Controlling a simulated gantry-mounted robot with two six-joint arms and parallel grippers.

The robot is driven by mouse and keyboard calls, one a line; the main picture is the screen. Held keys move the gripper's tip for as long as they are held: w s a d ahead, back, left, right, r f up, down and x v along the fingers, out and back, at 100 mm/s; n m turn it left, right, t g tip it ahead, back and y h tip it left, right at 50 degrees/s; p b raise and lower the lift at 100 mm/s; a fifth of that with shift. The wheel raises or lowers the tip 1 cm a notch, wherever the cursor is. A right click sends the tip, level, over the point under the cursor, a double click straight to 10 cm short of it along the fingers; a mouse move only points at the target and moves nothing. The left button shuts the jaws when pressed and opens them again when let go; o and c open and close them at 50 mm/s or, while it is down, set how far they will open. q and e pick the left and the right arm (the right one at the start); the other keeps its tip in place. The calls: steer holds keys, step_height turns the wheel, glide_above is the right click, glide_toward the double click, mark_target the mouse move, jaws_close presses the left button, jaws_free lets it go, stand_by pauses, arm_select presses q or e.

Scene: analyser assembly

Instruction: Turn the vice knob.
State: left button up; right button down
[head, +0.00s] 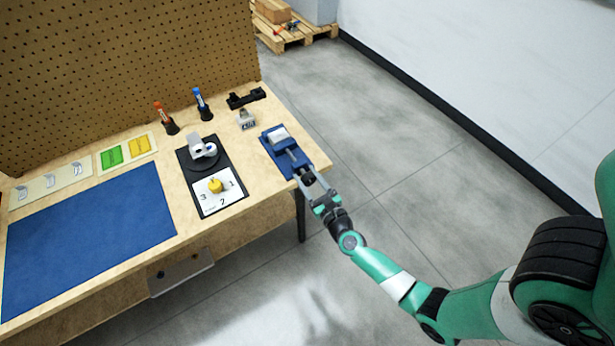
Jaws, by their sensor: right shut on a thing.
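The blue vice (284,152) stands at the right end of the wooden workbench, with a pale grey block (278,136) at its jaws. Its screw points toward the bench's right edge. My right gripper (306,179) is at the outer end of that screw, just at the bench edge, and is shut on the vice knob. The fingers hide most of the knob, so its turn angle cannot be seen. My left gripper is not in view.
A black-and-white numbered panel with a yellow knob (215,186) lies left of the vice. A blue mat (90,235) covers the left bench. The floor right of the bench is clear.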

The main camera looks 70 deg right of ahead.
steer(key=shift+n, duration=0.3)
steer(key=shift+n, duration=3.1)
steer(key=shift+c, duration=1.4)
jaws_free()
